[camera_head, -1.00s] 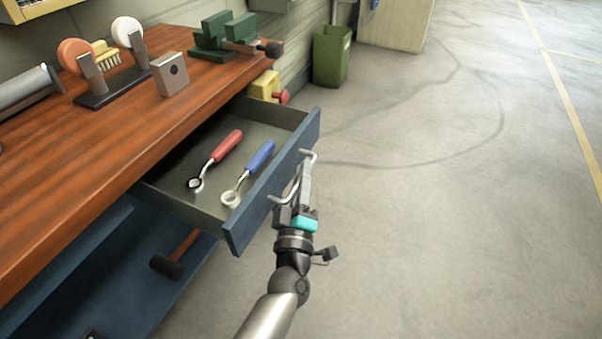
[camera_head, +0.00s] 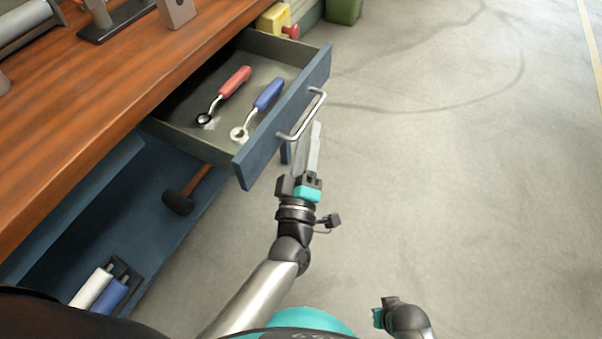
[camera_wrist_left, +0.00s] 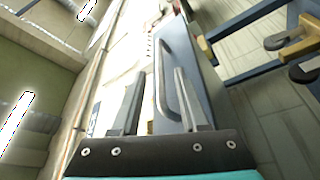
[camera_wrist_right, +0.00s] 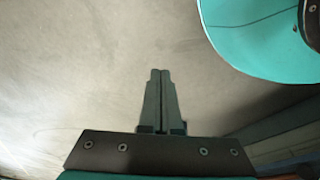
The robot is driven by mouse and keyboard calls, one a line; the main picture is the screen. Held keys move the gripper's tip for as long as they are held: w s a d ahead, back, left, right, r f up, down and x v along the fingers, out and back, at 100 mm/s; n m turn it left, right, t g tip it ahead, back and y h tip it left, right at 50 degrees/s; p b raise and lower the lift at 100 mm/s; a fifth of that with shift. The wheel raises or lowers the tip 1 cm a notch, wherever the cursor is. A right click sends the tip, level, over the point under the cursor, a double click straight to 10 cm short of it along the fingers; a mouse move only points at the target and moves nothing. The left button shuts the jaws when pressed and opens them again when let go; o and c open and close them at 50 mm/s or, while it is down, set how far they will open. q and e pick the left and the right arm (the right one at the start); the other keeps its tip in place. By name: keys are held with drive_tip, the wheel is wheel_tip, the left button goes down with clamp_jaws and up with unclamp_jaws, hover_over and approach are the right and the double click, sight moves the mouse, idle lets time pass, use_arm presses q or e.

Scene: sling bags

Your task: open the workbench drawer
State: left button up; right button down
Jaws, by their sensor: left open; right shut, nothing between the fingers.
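The workbench drawer (camera_head: 225,125) stands pulled out from under the wooden top, its inside showing. Its blue front (camera_head: 285,118) carries a pale bar handle (camera_head: 304,117). My left gripper (camera_head: 309,138) is open just outside the front, its fingers pointing up near the handle. In the left wrist view the handle (camera_wrist_left: 171,75) appears between the open fingers (camera_wrist_left: 160,76), not pinched; its depth relative to them is hard to tell. My right gripper is shut and empty in the right wrist view (camera_wrist_right: 160,73), over bare floor; its arm shows at the bottom of the head view.
A red-handled tool (camera_head: 233,82) and a blue-handled tool (camera_head: 268,95) lie in the drawer. Below is a blue shelf (camera_head: 150,235) with a mallet (camera_head: 180,201). The wooden bench top (camera_head: 100,95) is at the left. Floor on the right is clear.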

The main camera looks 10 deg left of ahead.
use_arm(q)
drive_tip(key=v, duration=0.9)
drive_tip(key=shift+p, duration=0.45)
use_arm(e)
drive_tip(key=shift+s+d+f, duration=0.65)
drive_tip(key=shift+s+f, duration=0.2)
drive_tip(key=shift+f, duration=0.05)
use_arm(q)
drive_tip(key=shift+s+f, duration=0.15)
